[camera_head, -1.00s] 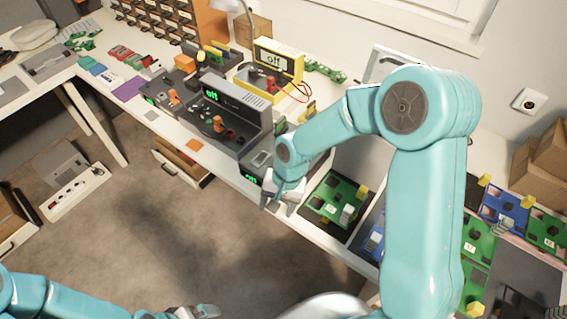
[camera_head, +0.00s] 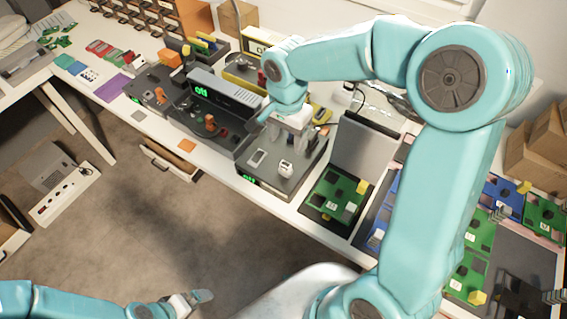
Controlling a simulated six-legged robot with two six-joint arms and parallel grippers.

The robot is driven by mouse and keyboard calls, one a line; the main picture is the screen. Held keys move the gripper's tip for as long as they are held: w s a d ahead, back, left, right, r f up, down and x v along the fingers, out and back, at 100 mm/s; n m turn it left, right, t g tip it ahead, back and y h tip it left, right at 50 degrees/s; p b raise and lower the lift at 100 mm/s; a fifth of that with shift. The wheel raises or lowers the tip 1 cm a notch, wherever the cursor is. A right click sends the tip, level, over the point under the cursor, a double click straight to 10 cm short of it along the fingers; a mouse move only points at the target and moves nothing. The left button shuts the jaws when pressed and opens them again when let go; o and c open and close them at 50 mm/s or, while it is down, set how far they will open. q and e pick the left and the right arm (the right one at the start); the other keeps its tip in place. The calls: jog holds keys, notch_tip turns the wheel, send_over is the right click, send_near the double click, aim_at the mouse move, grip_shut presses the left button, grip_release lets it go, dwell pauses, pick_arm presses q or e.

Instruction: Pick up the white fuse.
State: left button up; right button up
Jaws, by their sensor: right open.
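A small white block (camera_head: 286,168) stands on top of a dark grey device (camera_head: 275,182) at the front edge of the bench; it may be the white fuse, but it is too small to be sure. My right gripper (camera_head: 281,119) is open above the back part of that device, behind the white block and apart from it. Its arm comes in from the right and hides part of the bench behind. My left gripper (camera_head: 188,302) is low at the bottom of the view, far from the bench top; its jaws are too small to read.
Left of the device stands a grey unit with a green display (camera_head: 225,92). A green circuit board (camera_head: 337,196) lies to its right, with a grey upright panel (camera_head: 365,148) behind. An open drawer (camera_head: 168,160) juts out below the bench. The floor in front is clear.

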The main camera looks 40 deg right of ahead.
aim_at(286, 164)
notch_tip(286, 164, down, 4)
jog(key=shift+r, duration=0.25)
jog(key=shift+s+a+f, duration=0.1)
jog(key=shift+s+f, duration=0.15)
jog(key=shift+f, duration=0.25)
jog(key=shift+w+f+p, duration=0.15)
jog(key=shift+f+p, duration=0.25)
jog(key=shift+f, duration=2.25)
grip_shut()
